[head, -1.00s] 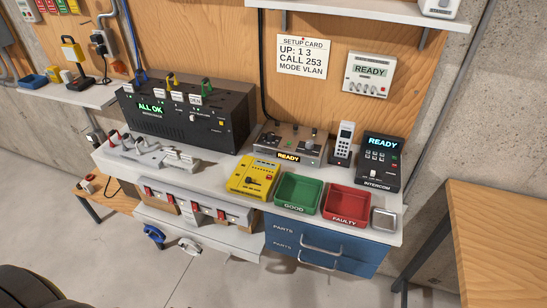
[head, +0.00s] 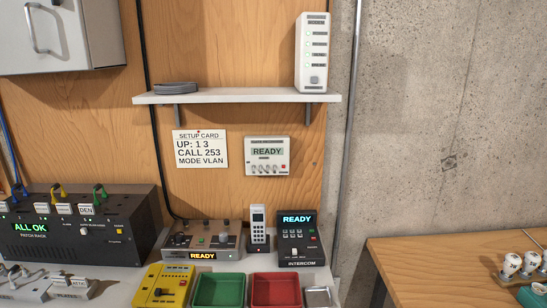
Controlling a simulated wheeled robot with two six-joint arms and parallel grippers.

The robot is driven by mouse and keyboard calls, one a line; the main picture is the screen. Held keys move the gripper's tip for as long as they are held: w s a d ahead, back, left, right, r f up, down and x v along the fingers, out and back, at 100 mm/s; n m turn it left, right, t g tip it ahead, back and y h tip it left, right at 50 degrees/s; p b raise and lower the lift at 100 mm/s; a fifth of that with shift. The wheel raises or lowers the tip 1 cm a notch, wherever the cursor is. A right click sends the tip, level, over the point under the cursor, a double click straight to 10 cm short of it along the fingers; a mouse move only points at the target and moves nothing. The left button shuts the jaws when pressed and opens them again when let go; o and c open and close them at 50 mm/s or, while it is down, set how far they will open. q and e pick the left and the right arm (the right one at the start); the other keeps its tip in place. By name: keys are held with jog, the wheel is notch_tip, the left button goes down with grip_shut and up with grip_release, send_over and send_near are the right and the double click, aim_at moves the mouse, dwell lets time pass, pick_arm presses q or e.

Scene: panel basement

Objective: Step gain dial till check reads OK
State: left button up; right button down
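A grey console (head: 228,236) with several knobs on top stands on the bench; its amber display reads READY. A white wall unit (head: 267,146) above it has a row of small knobs and a display that also reads READY. I cannot read which knob is labelled gain, and no display on these two reads OK alone. The black patch rack (head: 120,220) at left shows ALL OK in green. The black intercom (head: 299,249) at right shows READY. Neither of my grippers is in view.
A setup card (head: 200,150) hangs on the wood panel. A yellow device (head: 150,285), green bin (head: 217,291) and red bin (head: 275,291) sit at the bench front. A shelf (head: 230,98) juts out above. A wooden table (head: 440,255) stands at right.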

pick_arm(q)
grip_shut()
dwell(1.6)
